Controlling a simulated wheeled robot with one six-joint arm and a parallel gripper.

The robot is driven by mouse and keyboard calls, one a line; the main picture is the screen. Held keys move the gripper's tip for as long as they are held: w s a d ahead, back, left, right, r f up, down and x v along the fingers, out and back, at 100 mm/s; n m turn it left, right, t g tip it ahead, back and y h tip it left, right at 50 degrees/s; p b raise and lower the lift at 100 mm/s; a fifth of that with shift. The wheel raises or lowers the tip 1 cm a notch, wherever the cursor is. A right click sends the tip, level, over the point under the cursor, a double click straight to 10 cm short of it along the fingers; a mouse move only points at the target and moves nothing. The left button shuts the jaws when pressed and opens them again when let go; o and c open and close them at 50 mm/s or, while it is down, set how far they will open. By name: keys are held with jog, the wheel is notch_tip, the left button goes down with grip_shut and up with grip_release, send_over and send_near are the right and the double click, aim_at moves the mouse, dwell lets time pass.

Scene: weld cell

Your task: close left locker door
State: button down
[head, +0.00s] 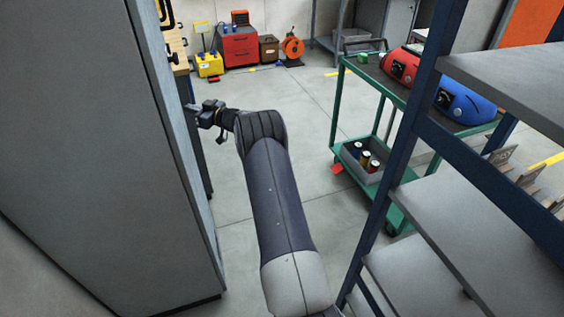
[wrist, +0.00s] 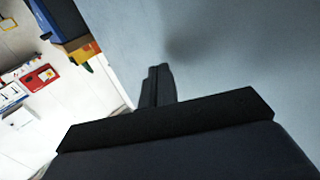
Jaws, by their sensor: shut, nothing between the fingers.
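A tall grey locker (head: 95,150) fills the left of the head view, seen mostly from its side. A narrow grey strip (head: 198,165), which looks like part of a door, shows past its right edge; how far it stands open I cannot tell. My gripper (head: 194,112) is at that edge, pointing left, with its tips partly hidden. In the wrist view the fingers (wrist: 158,86) are shut with nothing between them. They point at a smooth grey-blue panel (wrist: 235,60), probably the door, with a soft shadow on it. I cannot tell whether they touch it.
A green cart (head: 336,110) with a red and a blue machine stands to the right. A dark blue shelf rack (head: 400,150) is close on the right. A red cabinet (head: 240,48) and a yellow box (head: 209,66) stand at the back. The floor (head: 285,100) between is clear.

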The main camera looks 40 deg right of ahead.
jog(key=a, duration=0.1)
jog(key=w+a, duration=0.1)
jog(key=a, duration=0.1)
jog(key=shift+w, duration=0.2)
jog(key=shift+r, duration=0.1)
jog(key=shift+s, duration=0.1)
dwell(0.3)
jog(key=b+v, duration=0.1)
jog(key=v, duration=0.9)
jog(key=shift+s+d, duration=0.3)
jog(key=shift+d, duration=0.05)
jog(key=p+x, duration=0.1)
jog(key=x, duration=0.9)
jog(key=shift+w+a, duration=0.25)
jog(key=shift+w, duration=0.05)
